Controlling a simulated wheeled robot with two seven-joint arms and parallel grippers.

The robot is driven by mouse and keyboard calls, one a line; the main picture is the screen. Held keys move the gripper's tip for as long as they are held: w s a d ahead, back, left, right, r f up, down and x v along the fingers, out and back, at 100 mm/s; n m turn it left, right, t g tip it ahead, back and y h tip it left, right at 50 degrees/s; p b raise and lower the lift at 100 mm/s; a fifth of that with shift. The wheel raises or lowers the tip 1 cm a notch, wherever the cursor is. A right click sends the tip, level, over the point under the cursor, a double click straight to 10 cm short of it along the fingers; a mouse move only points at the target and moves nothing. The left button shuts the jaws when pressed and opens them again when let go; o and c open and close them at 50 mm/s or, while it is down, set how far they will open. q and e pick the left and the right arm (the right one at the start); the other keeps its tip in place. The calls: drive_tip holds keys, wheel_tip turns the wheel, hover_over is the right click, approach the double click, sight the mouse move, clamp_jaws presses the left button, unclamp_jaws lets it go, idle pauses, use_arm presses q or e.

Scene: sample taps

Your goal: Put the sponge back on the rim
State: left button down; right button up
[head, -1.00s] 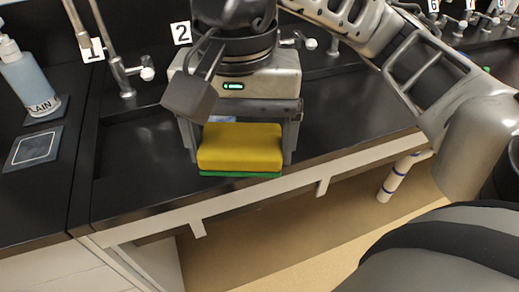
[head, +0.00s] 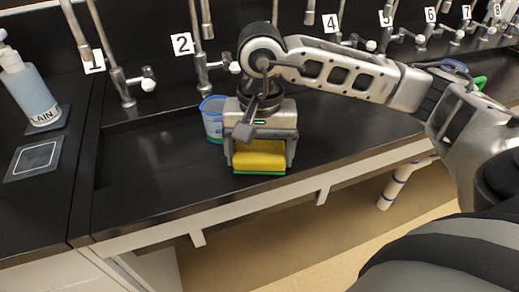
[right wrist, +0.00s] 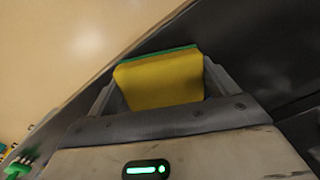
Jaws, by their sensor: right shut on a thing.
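The sponge (head: 261,157) is yellow with a green layer on its underside. My right gripper (head: 260,160) is shut on it, with one finger at each end. In the head view it is over the front part of the black trough, near the front rim (head: 330,165). I cannot tell whether the sponge touches the surface. In the right wrist view the sponge (right wrist: 160,80) sits between the two fingers, its green layer at the far edge. My left gripper is not in view.
A blue-rimmed cup (head: 212,118) stands in the trough just left of my right gripper. Numbered taps line the back wall. A soap bottle (head: 30,88) and a dark square pad (head: 35,158) are on the left counter. A green thing (head: 480,82) lies far right. The left trough is clear.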

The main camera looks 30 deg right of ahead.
sight(260, 151)
drive_tip(key=shift+f, duration=0.15)
drive_tip(key=shift+f, duration=0.1)
drive_tip(key=o, duration=0.5)
drive_tip(key=shift+f+b, duration=0.1)
drive_tip(key=shift+b, duration=0.25)
drive_tip(key=o, duration=0.3)
drive_tip(key=shift+r+p, duration=0.3)
drive_tip(key=shift+p, duration=0.05)
wheel_tip(260, 151, up, 12)
drive_tip(key=shift+w, duration=0.15)
drive_tip(key=shift+d+f, duration=0.1)
